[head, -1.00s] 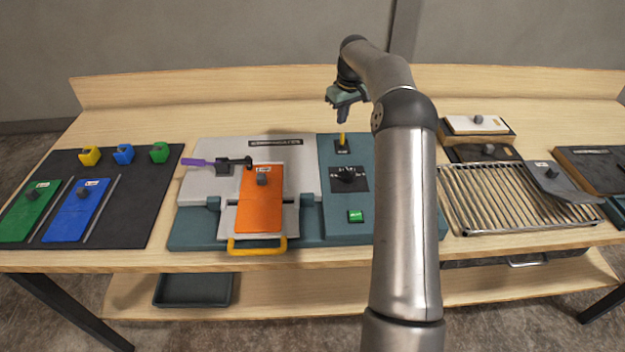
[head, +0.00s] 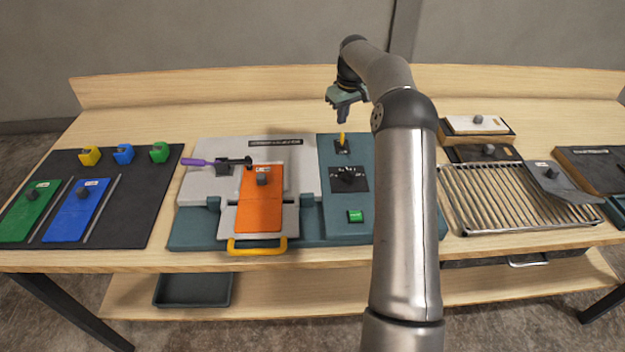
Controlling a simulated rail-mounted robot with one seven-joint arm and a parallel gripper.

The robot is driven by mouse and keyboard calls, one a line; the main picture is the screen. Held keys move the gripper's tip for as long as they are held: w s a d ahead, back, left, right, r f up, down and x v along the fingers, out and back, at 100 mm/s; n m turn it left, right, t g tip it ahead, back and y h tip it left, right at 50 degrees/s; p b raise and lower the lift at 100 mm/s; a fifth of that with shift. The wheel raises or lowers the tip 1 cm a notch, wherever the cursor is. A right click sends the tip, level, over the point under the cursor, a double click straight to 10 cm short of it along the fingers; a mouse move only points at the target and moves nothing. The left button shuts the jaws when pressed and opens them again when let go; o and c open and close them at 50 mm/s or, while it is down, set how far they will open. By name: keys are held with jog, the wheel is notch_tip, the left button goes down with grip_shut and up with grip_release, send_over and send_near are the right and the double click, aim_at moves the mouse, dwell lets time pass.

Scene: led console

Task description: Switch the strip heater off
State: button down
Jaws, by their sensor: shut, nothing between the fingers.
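The strip heater (head: 208,226) is a console with a grey top and a teal base in the middle of the bench. Its teal control panel (head: 337,213) carries a yellow toggle lever (head: 342,140) at the far end, a black rotary knob (head: 347,177) in the middle and a green lamp or button (head: 355,216) at the near end. My gripper (head: 342,121) is shut and empty, pointing down just above the yellow lever. I cannot tell whether it touches the lever. The lever's small label is too small to read.
Left is a black mat (head: 135,215) with green and blue sheets. Right is a slatted rack (head: 500,200). My arm hides the bench right of the panel.

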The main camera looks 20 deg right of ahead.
jog(key=shift+f, duration=0.15)
jog(key=shift+f+b, duration=0.55)
jog(key=shift+f, duration=0.85)
jog(key=shift+s+a+b, duration=0.2)
jog(key=shift+s+b, duration=0.4)
jog(key=shift+b, duration=0.25)
jog(key=shift+s+b, duration=0.35)
jog(key=shift+b, duration=0.05)
jog(key=shift+s+a+f, duration=0.1)
jog(key=shift+s, duration=0.1)
jog(key=shift+r, duration=0.25)
notch_tip(320, 180, up, 7)
jog(key=p, duration=0.7)
jog(key=shift+w, duration=0.4)
jog(key=shift+f, duration=0.1)
